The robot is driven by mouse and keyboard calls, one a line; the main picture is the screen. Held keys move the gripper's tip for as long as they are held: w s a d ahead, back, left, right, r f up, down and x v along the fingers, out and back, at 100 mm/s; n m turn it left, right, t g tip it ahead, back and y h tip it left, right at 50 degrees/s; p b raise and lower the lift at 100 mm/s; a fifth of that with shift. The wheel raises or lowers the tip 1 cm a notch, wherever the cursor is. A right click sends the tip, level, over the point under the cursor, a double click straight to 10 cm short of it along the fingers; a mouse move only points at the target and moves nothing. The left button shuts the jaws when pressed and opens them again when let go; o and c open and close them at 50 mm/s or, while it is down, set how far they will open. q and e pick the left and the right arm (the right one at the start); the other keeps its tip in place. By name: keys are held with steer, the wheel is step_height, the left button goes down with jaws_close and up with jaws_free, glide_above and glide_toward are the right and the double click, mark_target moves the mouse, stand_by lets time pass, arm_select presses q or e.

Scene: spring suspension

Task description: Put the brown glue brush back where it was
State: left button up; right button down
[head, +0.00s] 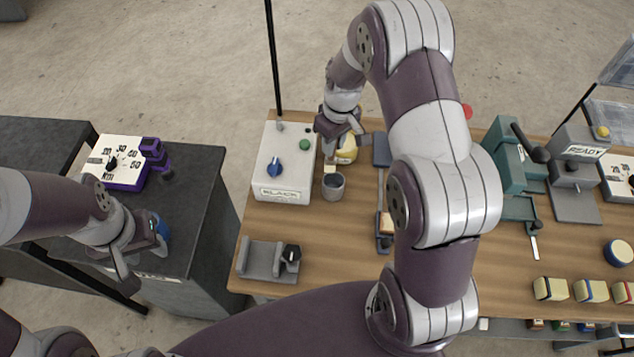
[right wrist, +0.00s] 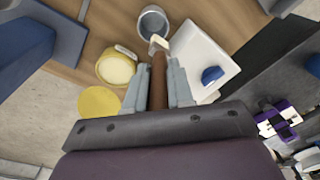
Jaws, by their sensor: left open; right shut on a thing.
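My right gripper (head: 338,135) is shut on the brown glue brush (right wrist: 158,78); its fingers close around the brown handle in the right wrist view. The pale brush head (right wrist: 158,43) points away from the gripper, beside a grey cup (right wrist: 153,22). In the head view the pale head shows just above the rim of the grey cup (head: 333,186); I cannot tell whether it touches. A cream-filled yellow pot (right wrist: 117,67) stands beside the brush, partly hidden behind my gripper in the head view (head: 347,150). My left gripper (head: 140,262) is open at the dark cabinet.
A white box with a blue knob (head: 284,165) stands left of the cup. A yellow disc (right wrist: 98,102) lies near the pot. A grey holder (head: 262,262) is at the front left table edge. A blue object (head: 160,230) is by my left gripper. Green tools (head: 507,160) stand right.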

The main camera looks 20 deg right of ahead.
mark_target(335, 164)
steer(key=f, duration=0.3)
steer(key=f+p, duration=0.1)
steer(key=f, duration=0.2)
steer(key=f+p, duration=0.1)
steer(key=f, duration=0.2)
steer(key=shift+s+d, duration=0.25)
steer(key=shift+d, duration=0.05)
arm_select(q)
steer(key=r, duration=0.1)
steer(key=s+d+r, duration=0.1)
steer(key=shift+r, duration=0.3)
arm_select(e)
steer(key=shift+s+d+f, duration=0.1)
steer(key=shift+f, duration=0.35)
arm_select(q)
steer(key=shift+a, duration=0.1)
arm_select(e)
steer(key=shift+f+m, duration=0.25)
steer(key=shift+m, duration=0.05)
steer(key=c, duration=1)
jaws_free()
steer(key=shift+r, duration=0.1)
arm_select(q)
steer(key=shift+f, duration=0.1)
